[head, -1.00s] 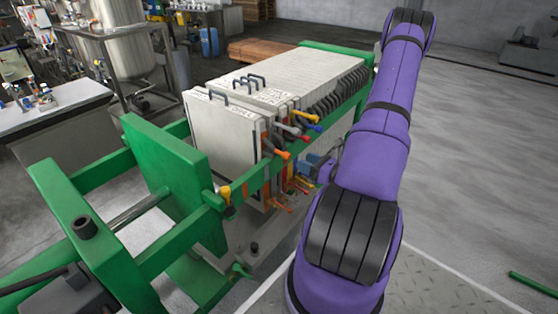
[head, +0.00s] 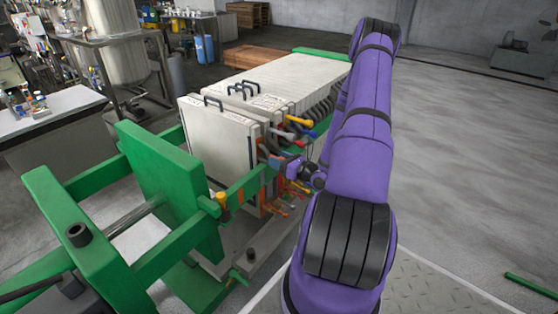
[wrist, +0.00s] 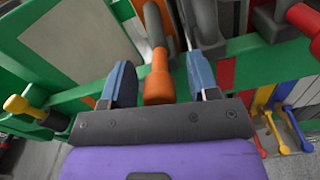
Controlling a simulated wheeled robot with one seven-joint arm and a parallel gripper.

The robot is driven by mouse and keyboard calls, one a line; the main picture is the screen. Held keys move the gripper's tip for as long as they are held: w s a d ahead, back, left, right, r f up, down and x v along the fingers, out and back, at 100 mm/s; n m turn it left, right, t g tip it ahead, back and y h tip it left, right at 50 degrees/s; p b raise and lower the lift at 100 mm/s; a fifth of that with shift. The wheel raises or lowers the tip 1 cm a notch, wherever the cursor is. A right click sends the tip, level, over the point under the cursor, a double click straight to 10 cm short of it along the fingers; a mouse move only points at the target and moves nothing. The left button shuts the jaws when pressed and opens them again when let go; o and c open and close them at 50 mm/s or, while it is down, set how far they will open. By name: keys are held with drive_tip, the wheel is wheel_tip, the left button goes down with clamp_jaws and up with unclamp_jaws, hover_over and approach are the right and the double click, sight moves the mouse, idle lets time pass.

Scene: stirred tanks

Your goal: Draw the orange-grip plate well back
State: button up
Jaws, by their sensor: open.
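The orange grip (wrist: 158,82) sticks out toward me in the wrist view, on a grey bar beside the green rail (wrist: 75,103). My gripper (wrist: 160,76) is open, with one blue finger on each side of the grip and visible gaps between. In the head view the front pale plate (head: 217,140) stands upright at the near end of the plate stack. My gripper (head: 288,164) is at the right edge of that plate and mostly hides the orange grip there.
A yellow knob (wrist: 17,105) and a red grip (wrist: 303,17) lie to either side in the wrist view. A green end plate (head: 165,185) stands left of the stack, with a gap between. Open floor (head: 460,170) lies to the right.

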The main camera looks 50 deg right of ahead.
drive_tip(key=shift+w, duration=0.15)
drive_tip(key=shift+c, duration=0.5)
clamp_jaws()
drive_tip(key=shift+a, duration=0.1)
